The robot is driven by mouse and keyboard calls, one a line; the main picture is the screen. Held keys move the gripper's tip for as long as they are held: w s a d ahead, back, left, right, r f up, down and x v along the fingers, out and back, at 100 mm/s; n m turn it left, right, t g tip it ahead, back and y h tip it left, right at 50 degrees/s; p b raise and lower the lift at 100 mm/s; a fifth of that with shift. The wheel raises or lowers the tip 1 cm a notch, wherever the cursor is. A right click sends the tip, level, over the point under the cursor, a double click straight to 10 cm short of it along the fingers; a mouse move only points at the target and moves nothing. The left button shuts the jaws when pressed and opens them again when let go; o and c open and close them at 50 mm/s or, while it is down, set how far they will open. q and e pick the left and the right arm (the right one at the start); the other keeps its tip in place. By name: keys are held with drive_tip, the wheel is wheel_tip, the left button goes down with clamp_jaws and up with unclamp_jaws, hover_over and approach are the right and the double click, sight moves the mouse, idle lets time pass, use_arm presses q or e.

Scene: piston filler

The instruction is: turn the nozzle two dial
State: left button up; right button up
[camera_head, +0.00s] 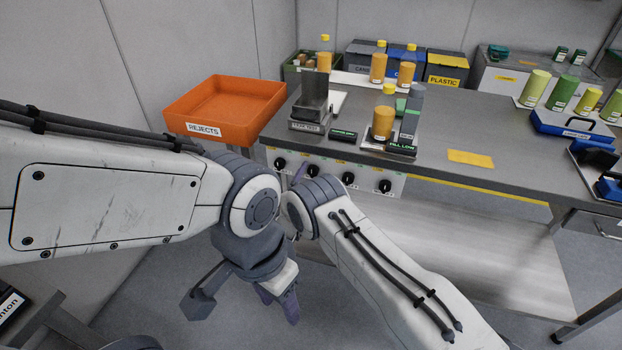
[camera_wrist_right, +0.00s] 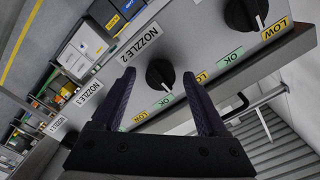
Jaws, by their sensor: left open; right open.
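The nozzle two dial (camera_wrist_right: 160,74) is a round black knob with a white pointer mark, below the NOZZLE 2 label (camera_wrist_right: 138,45) in the right wrist view. Its mark points toward a green OK label (camera_wrist_right: 164,102). My right gripper (camera_wrist_right: 159,76) is open, with one dark finger on each side of the dial; I cannot tell if they touch it. In the head view this dial (camera_head: 313,170) is on the table's front panel, just above my right wrist. My left gripper (camera_head: 278,303) hangs low in front of the table, apart from the panel, open and empty.
Another dial (camera_wrist_right: 243,13) lies close beyond one finger. More dials (camera_head: 384,187) line the front panel (camera_head: 365,184). An orange REJECTS bin (camera_head: 225,108) stands at the left. Bottles and a scale-like stand (camera_head: 311,110) are on the tabletop. My two arms are close together.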

clamp_jaws()
drive_tip(key=shift+f+n+b, duration=0.1)
drive_tip(key=shift+n+b, duration=0.55)
drive_tip(key=shift+n, duration=0.15)
drive_tip(key=shift+n+b, duration=0.75)
drive_tip(key=shift+n, duration=0.45)
drive_tip(key=shift+n+b, duration=0.95)
drive_tip(key=shift+n, duration=1.55)
